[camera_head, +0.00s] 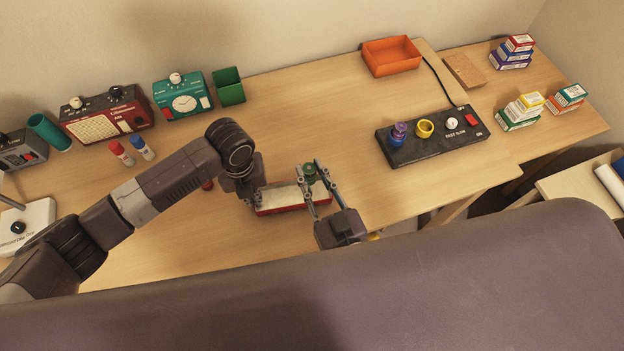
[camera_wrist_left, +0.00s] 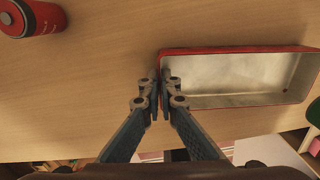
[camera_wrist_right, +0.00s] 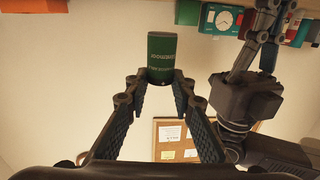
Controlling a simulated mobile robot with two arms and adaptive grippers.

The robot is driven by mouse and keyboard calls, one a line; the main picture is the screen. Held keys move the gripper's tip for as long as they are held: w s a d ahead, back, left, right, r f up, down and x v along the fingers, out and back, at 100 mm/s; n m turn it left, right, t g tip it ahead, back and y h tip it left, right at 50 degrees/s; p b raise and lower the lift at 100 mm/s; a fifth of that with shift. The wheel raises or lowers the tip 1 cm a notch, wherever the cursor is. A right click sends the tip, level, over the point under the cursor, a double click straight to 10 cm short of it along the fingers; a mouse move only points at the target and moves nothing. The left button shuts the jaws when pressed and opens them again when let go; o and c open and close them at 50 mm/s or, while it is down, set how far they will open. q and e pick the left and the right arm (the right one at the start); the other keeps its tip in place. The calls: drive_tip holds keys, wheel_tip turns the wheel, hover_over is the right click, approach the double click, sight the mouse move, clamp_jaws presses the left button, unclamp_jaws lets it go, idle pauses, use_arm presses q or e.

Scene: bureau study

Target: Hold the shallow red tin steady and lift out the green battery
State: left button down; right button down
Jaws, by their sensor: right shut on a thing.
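The shallow red tin (camera_head: 292,209) lies on the desk; its pale metal inside looks empty in the left wrist view (camera_wrist_left: 235,102). My left gripper (camera_wrist_left: 161,80) has its fingers close together on either side of the tin's end wall, gripping it. In the head view its fingers are mostly hidden behind my own arm. My right gripper (camera_head: 309,178) is shut on the green battery (camera_head: 309,169) and holds it above the tin. In the right wrist view the green battery (camera_wrist_right: 161,58) stands upright between the fingertips.
A red battery (camera_wrist_left: 32,17) lies beside the tin. Red and blue cylinders (camera_head: 131,151) stand further left. Radios (camera_head: 107,117) and a green clock unit (camera_head: 182,97) line the back. A black panel (camera_head: 430,137) stands right; an orange tray (camera_head: 391,57) is behind it. The desk's middle is clear.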

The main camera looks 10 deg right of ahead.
drive_tip(key=shift+r, duration=0.8)
use_arm(q)
drive_tip(key=c, duration=2.7)
unclamp_jaws()
drive_tip(key=o, duration=0.6)
wheel_tip(320, 180, up, 12)
